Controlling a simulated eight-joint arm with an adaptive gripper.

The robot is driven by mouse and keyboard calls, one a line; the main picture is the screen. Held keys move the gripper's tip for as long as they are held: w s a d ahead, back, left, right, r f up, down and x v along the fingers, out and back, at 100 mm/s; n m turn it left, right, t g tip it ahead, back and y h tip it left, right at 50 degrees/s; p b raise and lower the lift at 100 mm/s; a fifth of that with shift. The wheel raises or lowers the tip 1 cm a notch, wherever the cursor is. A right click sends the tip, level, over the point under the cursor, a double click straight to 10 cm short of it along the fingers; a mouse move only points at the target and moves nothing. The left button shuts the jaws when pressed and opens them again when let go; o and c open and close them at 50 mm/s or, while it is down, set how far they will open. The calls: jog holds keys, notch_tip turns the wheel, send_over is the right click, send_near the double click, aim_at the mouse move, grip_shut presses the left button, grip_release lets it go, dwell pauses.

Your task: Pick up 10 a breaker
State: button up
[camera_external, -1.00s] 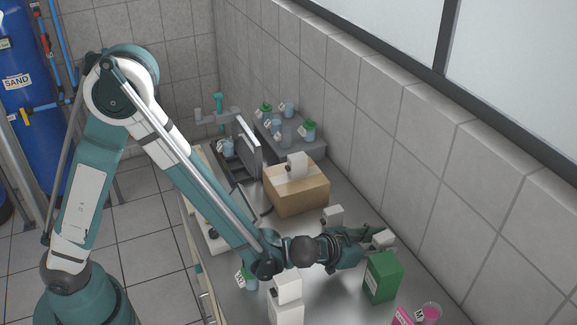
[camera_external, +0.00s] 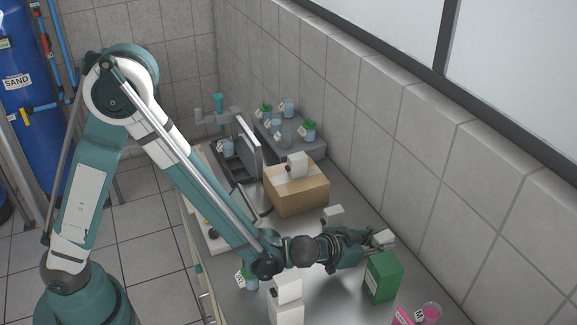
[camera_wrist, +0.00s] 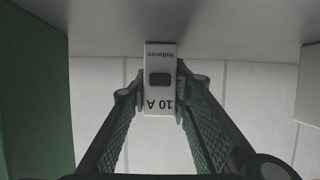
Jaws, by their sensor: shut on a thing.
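The 10 A breaker is a small white block with a dark switch and "10 A" lettering, upside down in the wrist view (camera_wrist: 161,105). My gripper (camera_wrist: 160,95) is shut on it, with one textured finger against each side. In the external view my gripper (camera_external: 372,243) is low over the metal bench, and the white breaker (camera_external: 384,238) shows at its tips, partly hidden by the fingers. I cannot tell whether the breaker still touches the bench.
A green box (camera_external: 382,277) stands close beside my gripper; it fills the left of the wrist view (camera_wrist: 30,95). Another white block (camera_external: 332,215) is behind the gripper. A cardboard box (camera_external: 297,192) stands farther back. The tiled wall (camera_external: 450,200) is to the right.

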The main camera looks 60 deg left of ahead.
jog(key=shift+r+p, duration=1.3)
jog(key=shift+r, duration=3.65)
jog(key=shift+r, duration=0.1)
